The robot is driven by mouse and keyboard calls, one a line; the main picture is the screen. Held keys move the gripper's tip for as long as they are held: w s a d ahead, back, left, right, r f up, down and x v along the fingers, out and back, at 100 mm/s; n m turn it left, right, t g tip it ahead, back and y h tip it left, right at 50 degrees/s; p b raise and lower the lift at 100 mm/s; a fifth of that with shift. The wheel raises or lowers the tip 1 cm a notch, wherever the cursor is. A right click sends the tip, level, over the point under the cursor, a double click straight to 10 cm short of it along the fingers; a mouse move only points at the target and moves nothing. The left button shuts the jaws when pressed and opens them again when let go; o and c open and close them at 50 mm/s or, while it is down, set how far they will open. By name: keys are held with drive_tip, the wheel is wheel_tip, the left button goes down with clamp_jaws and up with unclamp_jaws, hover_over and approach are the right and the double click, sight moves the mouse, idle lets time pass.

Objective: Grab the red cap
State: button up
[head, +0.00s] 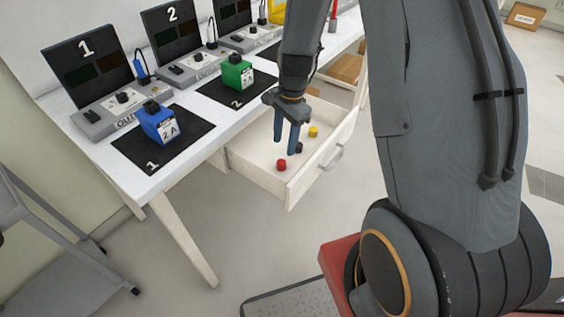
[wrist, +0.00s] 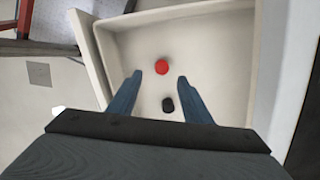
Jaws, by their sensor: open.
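The red cap (head: 281,165) lies on the floor of an open white drawer (head: 257,172), near its front left part. In the wrist view the red cap (wrist: 162,68) is beyond my fingertips and roughly midway between their lines. A black cap (head: 297,148) lies in the drawer partly behind a finger; in the wrist view it (wrist: 168,104) sits between the fingers. A yellow cap (head: 313,132) lies farther back. My gripper (head: 286,150) is open and empty, pointing down over the drawer; its fingers also show in the wrist view (wrist: 160,78).
The drawer walls surround the caps, with a handle (head: 333,158) on the front. The white table (head: 150,185) above holds a blue block (head: 160,125) and a green block (head: 235,74) on black mats, with numbered panels behind.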

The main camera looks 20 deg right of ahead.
sight(282, 162)
drive_tip(key=shift+w+d+f+m, duration=0.1)
drive_tip(key=shift+w+f+m, duration=0.1)
drive_tip(key=shift+f, duration=0.2)
drive_tip(key=shift+w+f+m, duration=0.15)
drive_tip(key=shift+f+m, duration=0.05)
drive_tip(key=shift+f, duration=0.15)
drive_tip(key=shift+s+a+f+p, duration=0.15)
drive_tip(key=shift+f+p, duration=0.15)
drive_tip(key=shift+f, duration=0.95)
drive_tip(key=shift+a+f+p, duration=0.15)
drive_tip(key=shift+f+p, duration=0.1)
drive_tip(key=shift+f, duration=0.95)
drive_tip(key=shift+s+a+f+p, duration=0.15)
drive_tip(key=shift+f+p, duration=0.15)
drive_tip(key=shift+f, duration=0.95)
drive_tip(key=shift+w, duration=0.1)
drive_tip(key=c, duration=1.1)
